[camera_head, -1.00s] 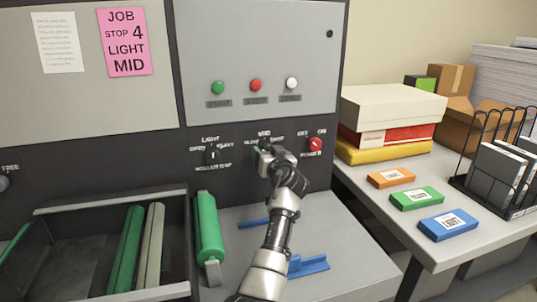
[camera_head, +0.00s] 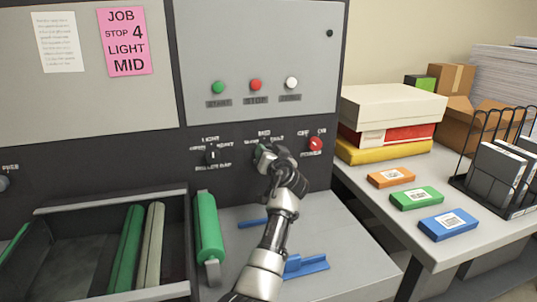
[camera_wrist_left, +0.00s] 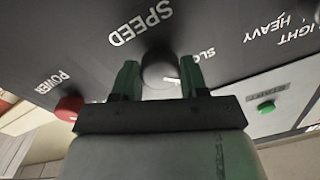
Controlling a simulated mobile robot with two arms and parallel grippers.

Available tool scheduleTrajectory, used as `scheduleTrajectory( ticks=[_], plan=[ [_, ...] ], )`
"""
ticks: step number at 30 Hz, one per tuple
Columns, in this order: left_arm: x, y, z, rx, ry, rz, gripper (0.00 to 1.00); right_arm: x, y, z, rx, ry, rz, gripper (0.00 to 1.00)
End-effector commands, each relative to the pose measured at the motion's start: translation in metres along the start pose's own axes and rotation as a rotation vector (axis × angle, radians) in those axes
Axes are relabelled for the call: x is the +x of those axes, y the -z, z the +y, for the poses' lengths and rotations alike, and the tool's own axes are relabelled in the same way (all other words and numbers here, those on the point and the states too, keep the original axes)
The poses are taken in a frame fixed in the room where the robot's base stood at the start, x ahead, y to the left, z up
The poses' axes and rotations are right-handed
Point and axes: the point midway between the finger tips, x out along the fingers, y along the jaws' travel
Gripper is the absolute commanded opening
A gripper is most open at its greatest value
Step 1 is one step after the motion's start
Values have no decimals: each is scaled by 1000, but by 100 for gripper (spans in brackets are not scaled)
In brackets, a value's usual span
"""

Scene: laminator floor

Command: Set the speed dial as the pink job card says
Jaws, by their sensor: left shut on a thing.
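The pink job card (camera_head: 127,42) is on the upper left panel and reads JOB, STOP 4, LIGHT, MID. My left gripper (camera_head: 263,154) is at the dark control panel, below the MID label, and hides most of the speed dial in the head view. In the left wrist view, the fingers of my left gripper (camera_wrist_left: 160,82) are on either side of the round grey speed dial (camera_wrist_left: 157,68), shut on it. A white mark shows on the dial's edge, towards the SLOW label. The word SPEED is printed beside the dial. My right gripper is not in view.
The roller gap dial (camera_head: 212,155) is left of my gripper, and the red power knob (camera_head: 315,144) is close on its right. Green, red and white buttons are above. A green roller (camera_head: 208,228) and an open tray (camera_head: 110,204) are below left.

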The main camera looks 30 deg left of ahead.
Motion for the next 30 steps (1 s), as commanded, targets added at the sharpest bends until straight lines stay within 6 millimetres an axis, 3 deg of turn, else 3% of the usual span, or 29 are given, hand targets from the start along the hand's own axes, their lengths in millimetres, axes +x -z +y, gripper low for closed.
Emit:
scheduleTrajectory(
  ticks=[18, 30],
  plan=[
    [0, 0, -2, 563, 3, 18, 20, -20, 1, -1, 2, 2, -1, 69],
    [0, 0, -1, 765, 3, 27, 20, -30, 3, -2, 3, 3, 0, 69]
  ],
)
